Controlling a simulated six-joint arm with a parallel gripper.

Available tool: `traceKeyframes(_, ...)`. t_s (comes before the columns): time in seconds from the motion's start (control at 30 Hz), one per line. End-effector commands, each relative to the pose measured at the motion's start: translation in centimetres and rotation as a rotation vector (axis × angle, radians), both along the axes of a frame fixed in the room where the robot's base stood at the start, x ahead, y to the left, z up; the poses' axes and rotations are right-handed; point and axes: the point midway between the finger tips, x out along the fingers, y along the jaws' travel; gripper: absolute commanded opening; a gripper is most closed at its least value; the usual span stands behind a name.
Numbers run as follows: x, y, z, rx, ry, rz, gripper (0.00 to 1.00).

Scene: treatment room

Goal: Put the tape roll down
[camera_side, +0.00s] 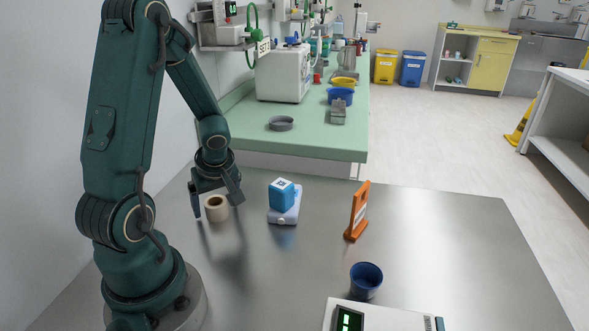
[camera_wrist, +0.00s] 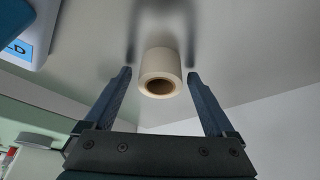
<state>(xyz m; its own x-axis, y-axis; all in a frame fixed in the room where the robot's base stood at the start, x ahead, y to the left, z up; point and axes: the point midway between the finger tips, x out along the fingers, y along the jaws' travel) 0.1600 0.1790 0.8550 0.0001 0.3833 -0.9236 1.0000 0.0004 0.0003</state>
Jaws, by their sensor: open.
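The tape roll (camera_side: 216,209) is cream-coloured with a brown core. It stands on the metal table at the left, its hole facing up. My gripper (camera_side: 217,205) is open, with one finger on either side of the roll. In the wrist view the roll (camera_wrist: 160,72) lies between and just beyond the two fingertips (camera_wrist: 160,76), with a gap on each side. Neither finger appears to touch it.
A blue cube (camera_side: 282,194) sits on a pale scale-like base (camera_side: 290,213) right of the roll. Further right are an orange stand (camera_side: 357,212), a dark blue cup (camera_side: 366,280) and a device with a green display (camera_side: 350,319). The table's right side (camera_side: 450,240) is clear.

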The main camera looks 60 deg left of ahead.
Motion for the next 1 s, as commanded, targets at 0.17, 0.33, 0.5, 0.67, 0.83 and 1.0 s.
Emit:
traceKeyframes(0.17, 0.0, 0.0, 0.2, 0.001, -0.001, 0.001, 0.9)
traceKeyframes(0.33, 0.1, -0.3, 1.6, 0.007, -0.004, 0.002, 0.9)
traceKeyframes(0.5, 0.1, -1.3, 3.6, 0.005, -0.006, 0.0, 0.9)
traceKeyframes(0.67, 0.1, -2.2, 5.9, 0.005, -0.007, -0.001, 0.9)
traceKeyframes(0.83, 0.2, -3.3, 8.4, 0.005, -0.008, -0.002, 0.9)
traceKeyframes(1.0, 0.1, -4.1, 10.4, 0.004, -0.005, -0.002, 0.9)
